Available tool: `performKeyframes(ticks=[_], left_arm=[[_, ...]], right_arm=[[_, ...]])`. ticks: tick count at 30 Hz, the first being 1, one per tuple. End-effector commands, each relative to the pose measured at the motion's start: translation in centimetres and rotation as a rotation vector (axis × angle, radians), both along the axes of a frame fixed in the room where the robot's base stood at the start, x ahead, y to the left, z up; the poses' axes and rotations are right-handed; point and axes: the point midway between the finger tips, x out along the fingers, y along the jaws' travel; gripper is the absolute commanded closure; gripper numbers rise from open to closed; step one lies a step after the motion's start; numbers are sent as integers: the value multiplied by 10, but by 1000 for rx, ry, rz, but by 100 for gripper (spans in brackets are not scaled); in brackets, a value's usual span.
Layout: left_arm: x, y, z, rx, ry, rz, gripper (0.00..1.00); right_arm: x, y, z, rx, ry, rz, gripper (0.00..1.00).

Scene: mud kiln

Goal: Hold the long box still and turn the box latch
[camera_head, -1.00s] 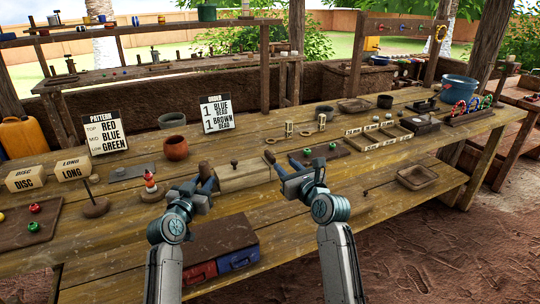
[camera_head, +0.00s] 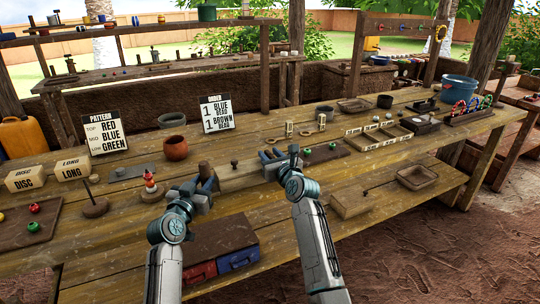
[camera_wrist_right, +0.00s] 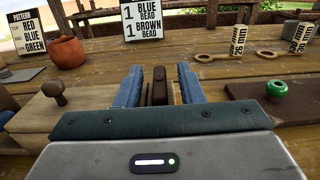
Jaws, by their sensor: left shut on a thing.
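The long box (camera_head: 245,181) is a pale wooden box with a small knob on top, lying in the middle of the table. My left gripper (camera_head: 198,186) is shut on its left end. My right gripper (camera_head: 281,159) is open at its right end. In the right wrist view, the brown upright latch (camera_wrist_right: 159,86) stands between the two blue fingers of the right gripper (camera_wrist_right: 159,90), with gaps beside it. The head view hides most of the latch behind the right gripper.
A second wooden box (camera_head: 350,203) lies on the front right. A red-topped stacked peg (camera_head: 150,183) stands left of my left gripper. An orange-brown pot (camera_head: 176,148) is behind. A dark mat with a green bead (camera_head: 332,146) lies right of the right gripper.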

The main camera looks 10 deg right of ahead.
Motion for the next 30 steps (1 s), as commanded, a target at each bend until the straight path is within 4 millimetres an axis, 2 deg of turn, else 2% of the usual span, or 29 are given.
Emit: performKeyframes(ticks=[11,16,30], left_arm=[[0,0,0,0,1,0,98],[0,0,0,0,1,0,98],[0,0,-1,0,1,0,98]], right_arm=[[4,1,0,0,0,0,67],[4,1,0,0,0,0,100],[5,0,-2,-2,8,63,100]])
